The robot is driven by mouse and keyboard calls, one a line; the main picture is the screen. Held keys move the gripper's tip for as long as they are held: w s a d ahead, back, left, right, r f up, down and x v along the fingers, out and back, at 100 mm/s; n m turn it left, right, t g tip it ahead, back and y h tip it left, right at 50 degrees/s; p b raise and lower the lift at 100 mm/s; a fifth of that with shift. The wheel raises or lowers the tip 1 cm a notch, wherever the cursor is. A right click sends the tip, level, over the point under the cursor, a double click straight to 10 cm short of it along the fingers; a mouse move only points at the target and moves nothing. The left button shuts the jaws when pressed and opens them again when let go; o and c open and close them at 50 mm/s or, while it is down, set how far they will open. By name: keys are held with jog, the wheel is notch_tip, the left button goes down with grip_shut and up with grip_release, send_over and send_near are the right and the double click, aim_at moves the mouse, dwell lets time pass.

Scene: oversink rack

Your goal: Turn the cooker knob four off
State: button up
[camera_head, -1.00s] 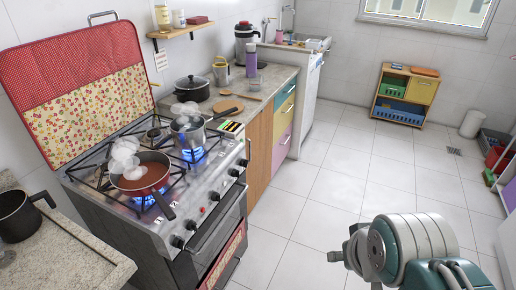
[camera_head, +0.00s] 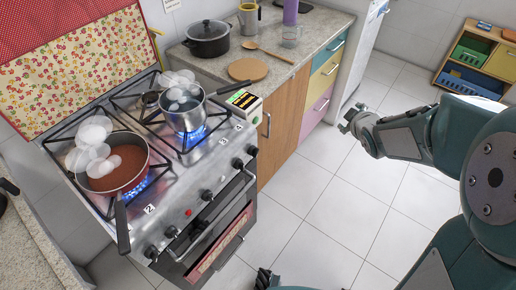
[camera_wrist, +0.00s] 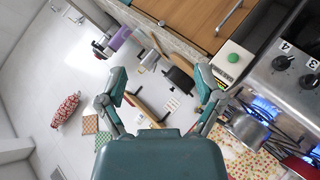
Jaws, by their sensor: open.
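Knob four (camera_head: 252,150) is the small dark knob at the right end of the cooker's (camera_head: 190,190) front panel, near the printed 4. In the wrist view, knob four (camera_wrist: 280,62) shows at the upper right beside its label. Its exact turn angle is too small to tell. Blue flames (camera_head: 192,137) burn under the steel saucepan (camera_head: 183,108), and others under the red pan (camera_head: 113,170). My gripper (camera_head: 348,118) is open and empty, to the right of the cooker and apart from the knob. In the wrist view, my gripper (camera_wrist: 160,80) has its fingers spread.
A black pot (camera_head: 207,40) stands on the counter. The tiled floor (camera_head: 325,195) before the cabinets is clear.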

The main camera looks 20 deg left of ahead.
jog(key=w+a+f+n+y, duration=0.3)
jog(key=a+f, duration=0.1)
jog(key=f, duration=0.2)
jog(key=n+g+y, duration=0.4)
jog(key=n+y, duration=0.5)
jog(key=y, duration=0.2)
send_near(256, 155)
jog(key=x, duration=1)
jog(key=shift+w+a+f, duration=0.1)
jog(key=shift+w, duration=0.35)
jog(key=c, duration=1.2)
